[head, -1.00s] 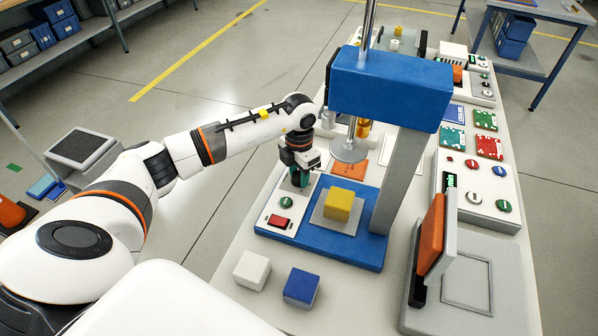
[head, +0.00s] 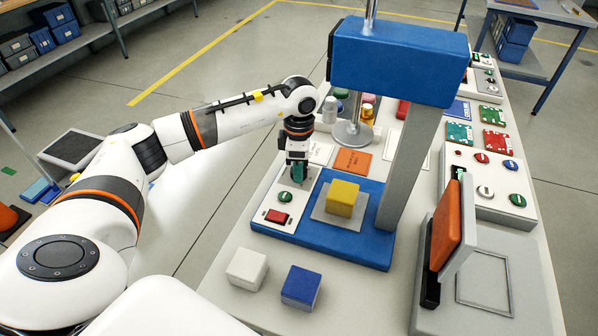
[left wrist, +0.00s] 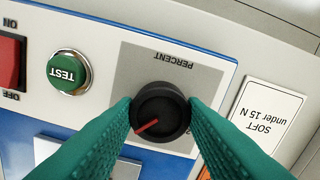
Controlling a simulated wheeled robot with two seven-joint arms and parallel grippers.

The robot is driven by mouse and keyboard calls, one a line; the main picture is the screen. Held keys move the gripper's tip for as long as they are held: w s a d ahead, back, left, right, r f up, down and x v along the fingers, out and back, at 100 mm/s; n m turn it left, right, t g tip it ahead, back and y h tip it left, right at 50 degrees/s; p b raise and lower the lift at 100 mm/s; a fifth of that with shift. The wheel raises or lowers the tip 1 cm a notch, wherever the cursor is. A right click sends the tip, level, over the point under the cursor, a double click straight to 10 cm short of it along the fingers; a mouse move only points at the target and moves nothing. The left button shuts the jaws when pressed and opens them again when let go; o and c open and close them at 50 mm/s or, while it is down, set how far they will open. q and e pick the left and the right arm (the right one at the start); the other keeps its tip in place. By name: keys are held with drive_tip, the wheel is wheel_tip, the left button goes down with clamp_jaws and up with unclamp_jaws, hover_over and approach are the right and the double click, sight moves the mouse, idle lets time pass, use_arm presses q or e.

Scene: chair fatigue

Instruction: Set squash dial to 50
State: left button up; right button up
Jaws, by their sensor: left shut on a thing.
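The squash dial (left wrist: 160,112) is a round black knob with a red pointer line, on a grey panel (left wrist: 135,68) marked PERCENT, which is upside down in the left wrist view. The red line points to the lower left there. My left gripper (head: 298,178) is shut on the dial, its green fingers touching opposite sides of the knob. The fingers hide part of the panel, and I cannot read scale marks. In the head view the gripper hides the dial. The blue press (head: 330,247) holds a yellow cube (head: 342,198) under its round plunger (head: 352,134). My right gripper is not in view.
A green TEST button (left wrist: 68,72) and a red switch (left wrist: 10,62) sit beside the dial. A white SOFT card (left wrist: 266,112) lies on its other side. A white cube (head: 247,269) and a blue cube (head: 301,287) stand in front of the press.

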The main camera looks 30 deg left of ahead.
use_arm(q)
drive_tip(key=shift+w+m+b, duration=0.1)
drive_tip(key=shift+m+b, duration=0.95)
drive_tip(key=shift+m, duration=0.85)
drive_tip(key=shift+r, duration=0.1)
drive_tip(key=o, duration=1)
wheel_tip(320, 180, up, 12)
drive_tip(key=shift+b, duration=0.7)
